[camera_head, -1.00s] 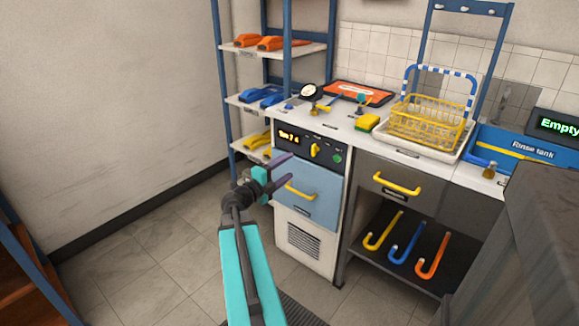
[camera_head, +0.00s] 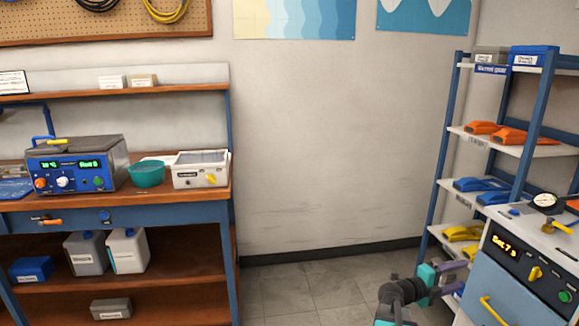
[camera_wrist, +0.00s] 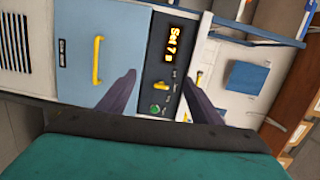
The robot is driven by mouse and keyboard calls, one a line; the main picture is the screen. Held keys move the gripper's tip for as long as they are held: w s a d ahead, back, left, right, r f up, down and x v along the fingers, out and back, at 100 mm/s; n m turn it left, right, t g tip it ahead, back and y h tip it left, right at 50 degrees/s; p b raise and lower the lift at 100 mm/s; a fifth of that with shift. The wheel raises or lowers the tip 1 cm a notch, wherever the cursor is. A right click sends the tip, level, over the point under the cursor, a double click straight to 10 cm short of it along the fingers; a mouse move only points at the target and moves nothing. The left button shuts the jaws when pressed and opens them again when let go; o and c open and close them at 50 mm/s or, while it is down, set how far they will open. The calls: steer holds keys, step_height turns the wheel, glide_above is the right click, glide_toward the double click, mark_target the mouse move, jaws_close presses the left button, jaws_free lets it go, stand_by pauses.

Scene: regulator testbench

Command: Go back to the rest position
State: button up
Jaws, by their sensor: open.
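In the wrist view, the fingers of my gripper (camera_wrist: 160,98) stand apart in front of the control panel (camera_wrist: 162,78), which has a lit display and a yellow knob. The blue drawer front with its yellow handle (camera_wrist: 97,60) is to the left of the fingers. I cannot tell the distance from the fingers to the panel.
A workbench (camera_head: 180,212) stands at the left with a blue control unit (camera_head: 78,165), a teal bowl (camera_head: 147,174) and a white device (camera_head: 201,170). A blue-post shelf rack (camera_head: 450,150) holds orange, blue and yellow items at the right. Floor (camera_head: 300,287) between them is clear.

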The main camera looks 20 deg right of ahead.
steer(key=w+a+f+n+t+y+p, duration=0.1)
steer(key=w+a+f+n+t+p, duration=0.2)
steer(key=w+a, duration=0.45)
steer(key=w+a+f+n+t+y+p, duration=0.1)
steer(key=w+a+f+n+t+y, duration=0.15)
steer(key=w+a+n+t, duration=0.5)
steer(key=w+a+f+n+t+y+p, duration=0.15)
steer(key=w+a+f, duration=0.25)
steer(key=w+a, duration=0.45)
steer(key=w+a+f+n+t+y+p, duration=0.15)
steer(key=a+f+n+y, duration=0.35)
steer(key=a, duration=0.6)
steer(key=w+a+f+n+t+y+p, duration=0.1)
steer(key=a+f+n+y+p, duration=0.15)
steer(key=a+f+n, duration=0.65)
steer(key=s+a+f+n+g+y+p, duration=0.1)
steer(key=s+a+f+n+g+y, duration=0.2)
steer(key=s+a+f, duration=0.5)
steer(key=s+a+f+n+g+y, duration=0.2)
steer(key=s+a+g+y, duration=0.2)
steer(key=s+a, duration=0.55)
steer(key=s+f+n+g+h, duration=0.1)
steer(key=s+n+g, duration=0.4)
steer(key=s, duration=1.6)
steer(key=g+h, duration=0.1)
steer(key=g, duration=0.4)
steer(key=shift+s+f+n+g, duration=0.2)
steer(key=shift+s+n+g, duration=0.15)
steer(key=shift+n, duration=0.05)
